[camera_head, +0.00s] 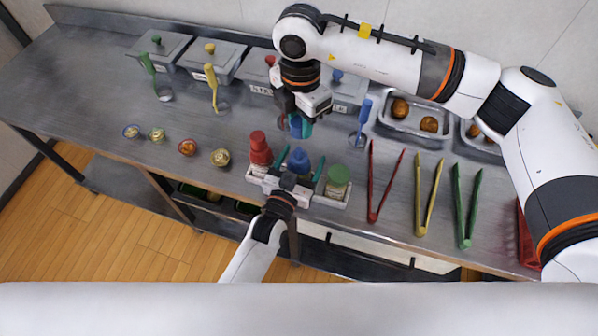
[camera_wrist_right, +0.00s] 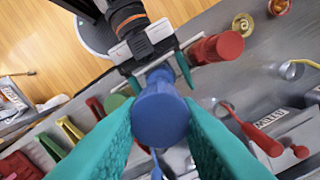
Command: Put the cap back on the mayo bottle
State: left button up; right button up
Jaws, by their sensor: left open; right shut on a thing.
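My right gripper (camera_head: 300,126) is above the bottle rack, shut on a blue cap (camera_head: 295,122). The cap also shows between its teal fingers in the right wrist view (camera_wrist_right: 160,118). A blue-topped bottle (camera_head: 299,159), probably the mayo bottle, stands in the rack below and apart from the cap. In the wrist view the cap mostly hides it. My left gripper (camera_head: 299,167) is open, with one teal finger on each side of this bottle. I cannot tell whether they touch it. No bottle label is readable.
The white rack (camera_head: 331,201) also holds a red-topped bottle (camera_head: 259,148) and a green-topped bottle (camera_head: 338,178). Red tongs (camera_head: 371,190), yellow tongs (camera_head: 421,205) and green tongs (camera_head: 459,210) lie right. Small bowls (camera_head: 188,147) are left. Lidded containers (camera_head: 212,62) stand behind.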

aim_at(300, 148)
pick_arm(q)
jog(key=c, duration=1.5)
pick_arm(e)
jog(key=shift+f, duration=2.5)
jog(key=shift+f, duration=0.1)
jog(key=shift+f, duration=0.8)
jog(key=shift+f, duration=0.55)
